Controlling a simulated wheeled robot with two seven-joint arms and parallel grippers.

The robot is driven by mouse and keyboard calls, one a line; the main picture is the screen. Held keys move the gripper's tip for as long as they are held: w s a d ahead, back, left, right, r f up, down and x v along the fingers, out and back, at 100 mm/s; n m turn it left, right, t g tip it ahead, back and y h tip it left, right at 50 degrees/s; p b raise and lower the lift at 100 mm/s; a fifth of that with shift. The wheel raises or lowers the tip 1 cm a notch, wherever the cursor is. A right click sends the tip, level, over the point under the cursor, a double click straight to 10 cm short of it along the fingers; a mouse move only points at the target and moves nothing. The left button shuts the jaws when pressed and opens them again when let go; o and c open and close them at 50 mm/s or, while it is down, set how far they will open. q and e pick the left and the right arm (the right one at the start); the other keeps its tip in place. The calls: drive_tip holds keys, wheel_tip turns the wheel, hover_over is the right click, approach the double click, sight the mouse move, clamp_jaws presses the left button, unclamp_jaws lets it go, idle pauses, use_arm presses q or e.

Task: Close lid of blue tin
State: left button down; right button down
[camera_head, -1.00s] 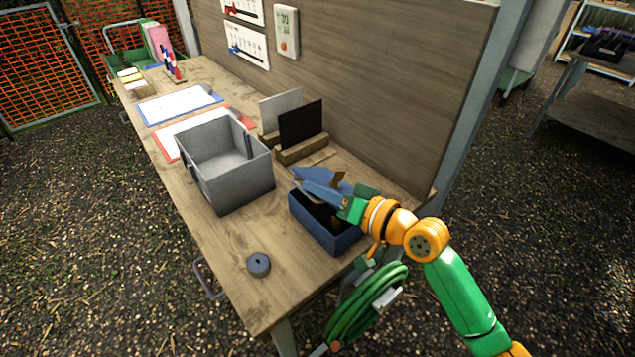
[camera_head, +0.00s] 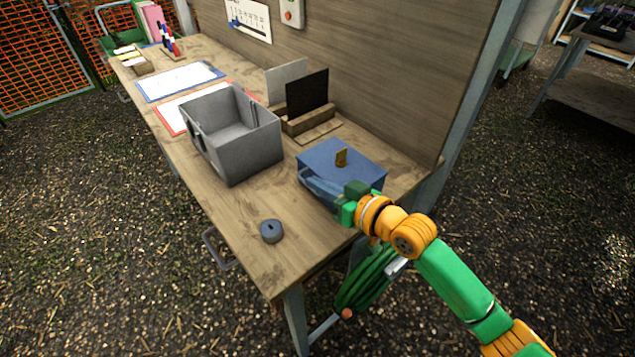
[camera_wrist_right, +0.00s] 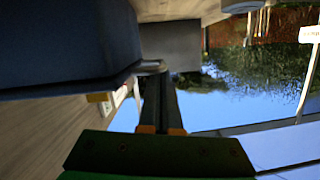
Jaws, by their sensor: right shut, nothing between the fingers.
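The blue tin (camera_head: 370,187) stands near the right end of the workbench. Its blue lid (camera_head: 325,154), with a small yellow-brown tab, lies over the top and looks about level. I cannot tell whether a thin gap is left at the front edge. My right gripper (camera_head: 309,180) is shut and empty, its fingers lying along the tin's front side and hiding part of it. In the right wrist view the shut fingers (camera_wrist_right: 152,70) are beside a dark blue surface of the tin (camera_wrist_right: 60,48); contact is unclear. My left gripper is not in view.
A grey open bin (camera_head: 250,153) stands left of the tin. A dark round roll (camera_head: 271,231) lies near the bench's front edge. Upright panels in a wooden holder (camera_head: 308,121) stand behind. A green coiled hose (camera_head: 367,287) hangs at the bench end.

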idle(0.4)
drive_tip(key=s+d+r+p, duration=0.3)
drive_tip(key=s+d+r, duration=0.3)
drive_tip(key=s+d, duration=0.1)
drive_tip(key=s+d+f+m+g+h, duration=0.25)
drive_tip(key=s+f+g+h, duration=0.2)
drive_tip(key=s+f, duration=0.5)
drive_tip(key=s+d+f+m+g+h, duration=0.1)
drive_tip(key=s+d+f+g+h, duration=0.3)
drive_tip(key=s+f, duration=0.5)
wheel_tip(320, 180, down, 18)
drive_tip(key=s, duration=0.2)
drive_tip(key=s+d+f+g+h, duration=0.1)
drive_tip(key=s+d+f+g, duration=0.1)
drive_tip(key=s+f, duration=0.9)
drive_tip(key=shift+s+d, duration=0.35)
drive_tip(key=shift+s, duration=0.5)
